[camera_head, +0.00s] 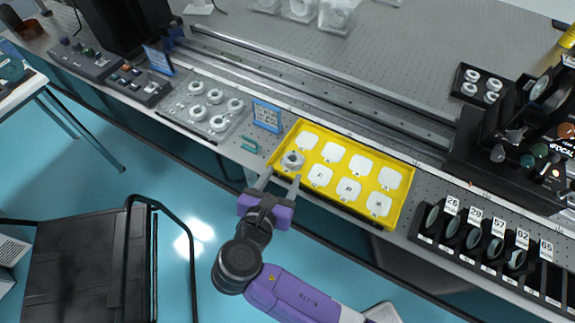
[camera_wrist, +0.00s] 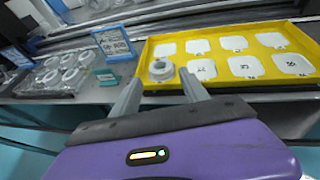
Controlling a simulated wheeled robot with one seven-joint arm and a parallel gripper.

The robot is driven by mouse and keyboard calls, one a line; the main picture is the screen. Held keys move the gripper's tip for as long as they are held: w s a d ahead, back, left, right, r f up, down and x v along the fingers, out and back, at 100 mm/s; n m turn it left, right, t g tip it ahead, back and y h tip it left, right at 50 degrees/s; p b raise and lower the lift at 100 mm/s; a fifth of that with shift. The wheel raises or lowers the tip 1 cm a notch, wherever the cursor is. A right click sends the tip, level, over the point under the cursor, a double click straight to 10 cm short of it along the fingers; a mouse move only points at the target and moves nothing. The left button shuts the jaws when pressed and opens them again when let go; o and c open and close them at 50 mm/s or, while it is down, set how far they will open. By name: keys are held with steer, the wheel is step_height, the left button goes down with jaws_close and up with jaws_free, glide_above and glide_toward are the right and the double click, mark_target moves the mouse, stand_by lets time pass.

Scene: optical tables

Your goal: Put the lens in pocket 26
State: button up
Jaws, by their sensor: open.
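A round lens in a pale ring mount (camera_head: 293,160) sits in the front-left pocket of the yellow tray (camera_head: 408,203). The lens also shows in the wrist view (camera_wrist: 161,70), just beyond and between my fingertips. My gripper (camera_head: 280,181) is open and empty at the tray's front edge, its two fingers on either side of the line to the lens. The tray's other pockets are white and empty, with small numbers that are mostly too small to read. A tag reading 26 (camera_head: 452,205) stands on a black rack (camera_head: 480,262) of dark round optics at the right.
A clear tray with several ring mounts (camera_head: 207,105) lies left of the yellow tray. A blue sign (camera_head: 267,116) and a small teal piece (camera_head: 249,144) stand between them. A long rail (camera_head: 330,84) runs behind. Black optical equipment (camera_head: 510,135) stands at the right.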

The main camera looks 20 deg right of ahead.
steer(key=shift+v, duration=2.3)
steer(key=s+d+f+m+y, duration=0.4)
steer(key=s+d+f+y, duration=0.15)
steer(key=f, duration=0.35)
steer(key=s+f+m+y, duration=0.1)
steer(key=s+m+y, duration=0.2)
steer(key=s+m, duration=0.45)
steer(key=s+d+r+m+t, duration=0.2)
steer(key=s+r+m, duration=0.4)
steer(key=r+m, duration=0.2)
steer(key=s+d+r+m+t, duration=0.2)
steer(key=s+r+m, duration=0.5)
steer(key=r, duration=0.3)
steer(key=shift+r+m+t+y, duration=0.2)
steer(key=shift+m+t+y, duration=0.2)
steer(key=shift+m, duration=0.15)
